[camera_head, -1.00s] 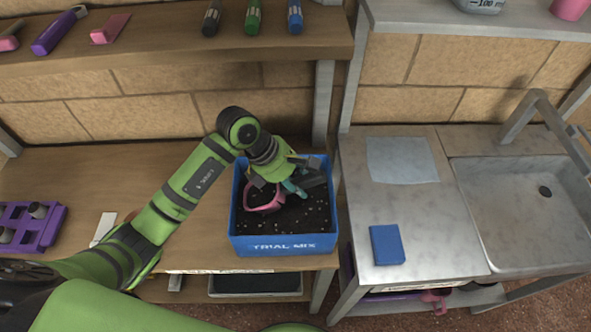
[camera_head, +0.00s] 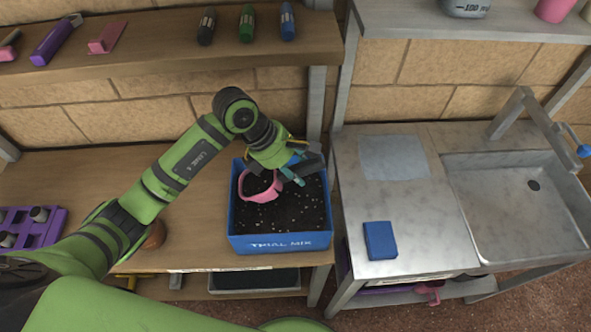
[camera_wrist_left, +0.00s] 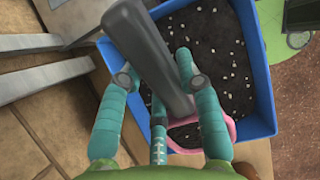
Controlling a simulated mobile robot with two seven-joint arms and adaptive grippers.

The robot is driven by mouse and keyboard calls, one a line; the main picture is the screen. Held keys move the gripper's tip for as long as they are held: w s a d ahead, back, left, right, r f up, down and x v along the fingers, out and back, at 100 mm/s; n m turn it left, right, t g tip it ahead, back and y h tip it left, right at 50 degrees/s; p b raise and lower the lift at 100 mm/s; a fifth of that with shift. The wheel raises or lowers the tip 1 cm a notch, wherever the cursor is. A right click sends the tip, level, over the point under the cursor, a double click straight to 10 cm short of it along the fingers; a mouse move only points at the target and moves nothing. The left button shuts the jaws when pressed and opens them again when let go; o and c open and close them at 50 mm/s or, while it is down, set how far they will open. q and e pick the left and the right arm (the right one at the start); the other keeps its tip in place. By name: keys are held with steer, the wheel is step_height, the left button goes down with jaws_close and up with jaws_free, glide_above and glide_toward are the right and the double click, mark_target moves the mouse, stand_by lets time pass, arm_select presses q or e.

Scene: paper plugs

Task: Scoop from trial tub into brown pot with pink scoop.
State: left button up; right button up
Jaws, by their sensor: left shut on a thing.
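The blue trial tub (camera_head: 243,242), lettered "TRIAL MIX", stands on the wooden bench and holds dark soil with white specks. My left gripper (camera_head: 297,174) is over the back of the tub, shut on the grey handle of the pink scoop (camera_head: 262,196). The scoop's pink head is tilted over the soil; I cannot tell whether it carries any soil or touches it. In the left wrist view, teal fingers (camera_wrist_left: 158,92) close around the handle, and the pink rim (camera_wrist_left: 232,128) shows below. A brown pot (camera_head: 155,236) is mostly hidden behind my left arm. My right gripper is not in view.
A purple rack (camera_head: 50,232) stands at the bench's left. To the right, a metal counter holds a blue block (camera_head: 380,240) and a pale sheet (camera_head: 393,165), beside a sink (camera_head: 500,200). A shelf (camera_head: 150,62) with tools and markers hangs above the bench.

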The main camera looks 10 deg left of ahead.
mark_target(306, 161)
arm_select(q)
steer(key=shift+r, duration=0.7)
steer(key=shift+w+d+r+g+y+p, duration=0.15)
steer(key=shift+d+r+g+y+p, duration=0.25)
steer(key=shift+y+p, duration=0.45)
steer(key=shift+w+d+y+p, duration=0.1)
steer(key=shift+d+y+p, duration=0.25)
steer(key=shift+d, duration=0.05)
steer(key=shift+w+d+f+y, duration=0.1)
steer(key=shift+d+y, duration=0.25)
steer(key=shift+y, duration=0.15)
steer(key=shift+w+d+f+g+y, duration=0.15)
steer(key=shift+d+g+y, duration=0.2)
steer(key=shift+y, duration=0.15)
steer(key=shift+a, duration=0.1)
